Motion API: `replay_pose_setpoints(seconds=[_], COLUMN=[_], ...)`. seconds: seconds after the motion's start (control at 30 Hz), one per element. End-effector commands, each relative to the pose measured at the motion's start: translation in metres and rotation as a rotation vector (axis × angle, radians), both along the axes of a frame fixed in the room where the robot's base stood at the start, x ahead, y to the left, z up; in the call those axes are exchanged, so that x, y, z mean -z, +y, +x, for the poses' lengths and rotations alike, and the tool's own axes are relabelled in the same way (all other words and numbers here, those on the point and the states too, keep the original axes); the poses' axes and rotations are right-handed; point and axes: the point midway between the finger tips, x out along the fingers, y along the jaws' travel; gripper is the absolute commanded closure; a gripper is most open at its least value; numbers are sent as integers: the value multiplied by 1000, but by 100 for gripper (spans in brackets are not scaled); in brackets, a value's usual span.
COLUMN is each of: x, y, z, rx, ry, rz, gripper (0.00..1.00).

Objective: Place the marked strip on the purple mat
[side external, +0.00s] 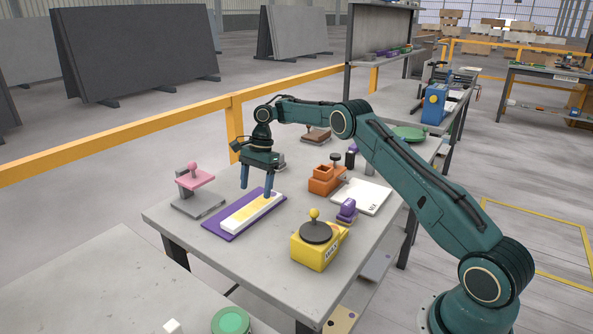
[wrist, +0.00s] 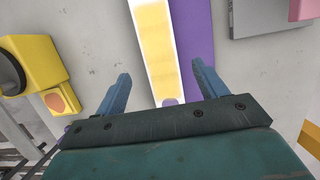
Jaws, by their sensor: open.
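The marked strip (side external: 251,212) is a long white bar with a yellow face and a purple mark near one end. My gripper (side external: 257,193) is open and above the strip's far end. In the wrist view the strip (wrist: 156,50) runs away from between the open fingers of my gripper (wrist: 158,85), with nothing held. The mat (wrist: 194,35) shows along the strip's right side. The strip's nearest end is partly hidden behind the gripper body in the wrist view.
A pink-topped grey stand (side external: 196,181) is left of the mat. A yellow box with a dark round top (side external: 318,245) is to the right. An orange block (side external: 325,180), a purple stamp-like item (side external: 346,210) and a white plate (side external: 366,197) lie behind it. Bare slab lies in front.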

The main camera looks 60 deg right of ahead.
Motion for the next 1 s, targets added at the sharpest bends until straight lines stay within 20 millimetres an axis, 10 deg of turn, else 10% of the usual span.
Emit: replay_pose_setpoints(seconds=[0.47, 1.0], x=[-17, -140], y=[7, 62], z=[-1, -45], rx=[-35, -338], ry=[-22, -204], rz=[-4, -58], gripper=[29, 29])
